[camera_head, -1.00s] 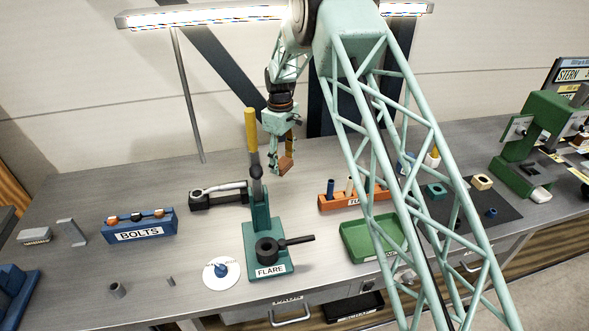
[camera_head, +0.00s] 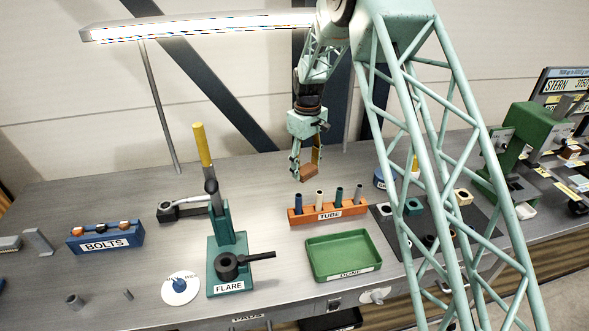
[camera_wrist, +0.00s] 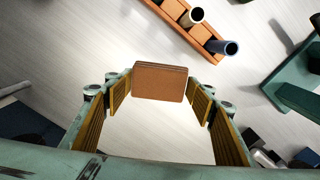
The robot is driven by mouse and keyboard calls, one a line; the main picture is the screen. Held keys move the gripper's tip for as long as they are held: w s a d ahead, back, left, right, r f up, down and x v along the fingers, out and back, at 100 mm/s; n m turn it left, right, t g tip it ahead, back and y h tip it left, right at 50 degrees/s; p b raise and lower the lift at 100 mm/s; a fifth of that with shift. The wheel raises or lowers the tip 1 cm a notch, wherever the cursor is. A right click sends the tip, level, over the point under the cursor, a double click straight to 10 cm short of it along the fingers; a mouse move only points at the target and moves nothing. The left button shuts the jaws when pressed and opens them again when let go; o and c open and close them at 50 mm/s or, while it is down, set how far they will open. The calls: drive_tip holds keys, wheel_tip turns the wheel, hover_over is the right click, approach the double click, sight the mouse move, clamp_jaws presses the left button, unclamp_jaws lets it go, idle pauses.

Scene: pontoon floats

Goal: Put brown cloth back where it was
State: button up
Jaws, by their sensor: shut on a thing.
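The brown cloth (camera_wrist: 160,82) is a small folded brown block. In the wrist view it sits between the tips of my gripper (camera_wrist: 162,92), whose ribbed yellow pads press on its two sides. In the head view my gripper (camera_head: 305,172) points down with the brown cloth (camera_head: 310,174) at its tips. It is behind the orange tube rack and seems to be a little above the bench. No place marked for the cloth can be told in these frames.
The orange TUBE rack (camera_head: 330,211) with several tubes stands close in front.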

drive_tip(key=s+d+r+m, duration=0.3)
drive_tip(key=s+d, duration=0.2)
drive_tip(key=d, duration=0.2)
drive_tip(key=s+d+r+m, duration=0.3)
drive_tip(key=s+d, duration=0.2)
drive_tip(key=d, duration=0.2)
drive_tip(key=s+d+f+m+b, duration=0.3)
drive_tip(key=s+d+f+b, duration=0.3)
drive_tip(key=b, duration=0.4)
drive_tip(key=shift+s+f, duration=0.55)
drive_tip(key=shift+f, duration=0.25)
drive_tip(key=shift+d, duration=0.15)
